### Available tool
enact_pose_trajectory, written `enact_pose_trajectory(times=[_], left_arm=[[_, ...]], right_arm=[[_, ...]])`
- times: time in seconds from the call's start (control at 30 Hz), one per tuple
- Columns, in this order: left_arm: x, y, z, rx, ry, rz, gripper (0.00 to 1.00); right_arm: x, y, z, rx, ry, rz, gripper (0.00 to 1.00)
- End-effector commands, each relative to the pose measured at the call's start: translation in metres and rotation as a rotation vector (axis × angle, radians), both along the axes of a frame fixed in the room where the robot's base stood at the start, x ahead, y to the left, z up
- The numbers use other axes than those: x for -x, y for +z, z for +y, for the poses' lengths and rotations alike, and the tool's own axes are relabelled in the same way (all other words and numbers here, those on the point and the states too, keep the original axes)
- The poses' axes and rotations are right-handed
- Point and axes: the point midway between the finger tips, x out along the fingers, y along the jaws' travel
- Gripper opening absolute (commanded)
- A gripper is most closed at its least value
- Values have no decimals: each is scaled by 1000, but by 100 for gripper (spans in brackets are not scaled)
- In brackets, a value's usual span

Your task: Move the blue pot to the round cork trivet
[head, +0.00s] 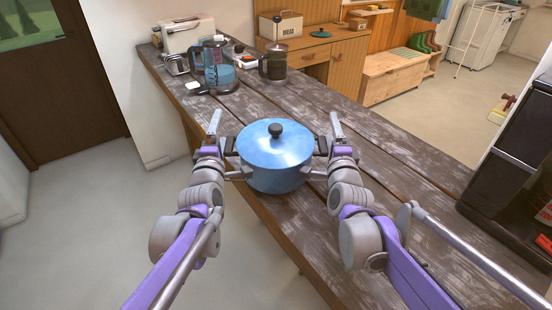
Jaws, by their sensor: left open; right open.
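The blue pot (275,165) stands upright on the wooden table, lid on, with a black knob on top. My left gripper (224,138) is open at the pot's left side, and my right gripper (328,138) is open at its right side. Both are close to the pot's side handles. I cannot tell whether the fingers touch or surround the handles, as my own grippers partly cover them. I cannot make out a round cork trivet in this view.
A black appliance (505,160) stands at the right. The planks behind and right of the pot are clear.

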Motion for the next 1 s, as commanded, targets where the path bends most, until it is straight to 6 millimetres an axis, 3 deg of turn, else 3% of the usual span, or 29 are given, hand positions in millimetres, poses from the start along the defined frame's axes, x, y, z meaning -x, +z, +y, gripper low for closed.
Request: enact_pose_trajectory(times=[0.2, 0.37, 0.67, 0.77, 1.0], left_arm=[[0, 0, 1, 2, 2, -1, 100], [0, 0, 2, 3, 3, -1, 100], [3, 0, 2, 3, 3, -1, 100], [13, 0, 2, 3, 3, -1, 100], [61, -3, 1, 4, 2, -1, 100]], right_arm=[[0, 0, -1, -2, -2, 0, 75], [0, 0, -2, -3, -3, -1, 100], [0, 0, -2, -3, -4, -1, 100], [0, 0, -2, -4, -4, -1, 100], [0, 0, -2, -4, -4, -1, 100]])
